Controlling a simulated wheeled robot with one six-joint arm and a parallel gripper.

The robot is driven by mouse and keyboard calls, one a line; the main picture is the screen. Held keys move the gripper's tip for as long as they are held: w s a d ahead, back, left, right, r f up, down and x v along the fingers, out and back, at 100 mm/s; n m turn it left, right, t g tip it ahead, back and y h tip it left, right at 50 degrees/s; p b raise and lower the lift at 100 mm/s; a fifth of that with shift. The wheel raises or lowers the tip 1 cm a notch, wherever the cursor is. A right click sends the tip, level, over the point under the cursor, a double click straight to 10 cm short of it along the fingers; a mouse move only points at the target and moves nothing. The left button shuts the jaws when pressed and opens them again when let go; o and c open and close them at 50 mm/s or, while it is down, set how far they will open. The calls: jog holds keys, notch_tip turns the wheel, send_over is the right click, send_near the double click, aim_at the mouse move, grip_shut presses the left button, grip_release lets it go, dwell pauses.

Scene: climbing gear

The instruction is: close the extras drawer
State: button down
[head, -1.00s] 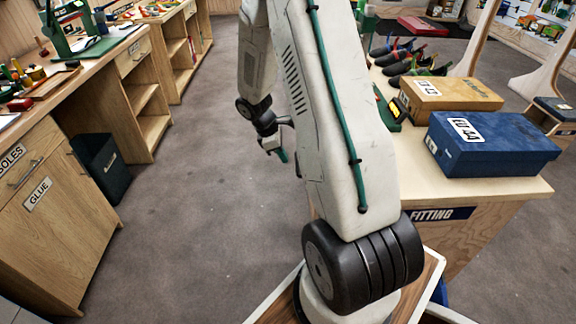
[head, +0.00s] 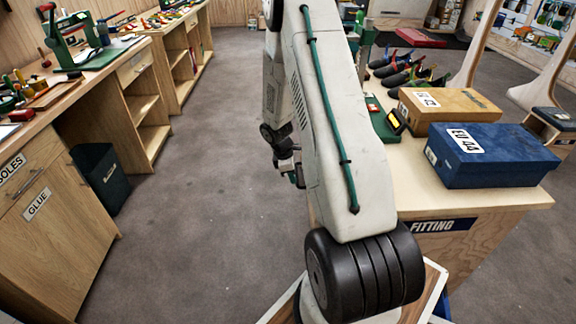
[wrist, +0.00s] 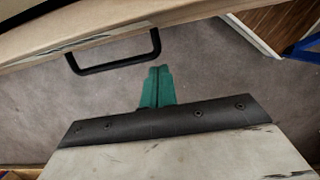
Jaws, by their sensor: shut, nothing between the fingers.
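In the wrist view, a black bar handle (wrist: 115,62) stands out from a pale wooden front (wrist: 150,22) that runs across the top of the picture. No label shows on that front, so I cannot tell from lettering whether it is the extras drawer, nor how far it is open. My gripper (wrist: 158,72) has teal fingers that are shut together and empty. In the head view my gripper (head: 299,180) hangs over the floor beside the fitting bench (head: 480,205), whose drawer side is hidden behind my arm.
Shoe boxes, a blue one (head: 490,155) and a tan one (head: 450,104), stand on the fitting bench. At left are a workbench with a glue cupboard (head: 50,220) and a dark bin (head: 101,178). The grey floor (head: 200,230) between them is clear.

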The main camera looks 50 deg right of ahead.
jog(key=shift+s+d+r, duration=0.2)
jog(key=shift+s+d, duration=1.1)
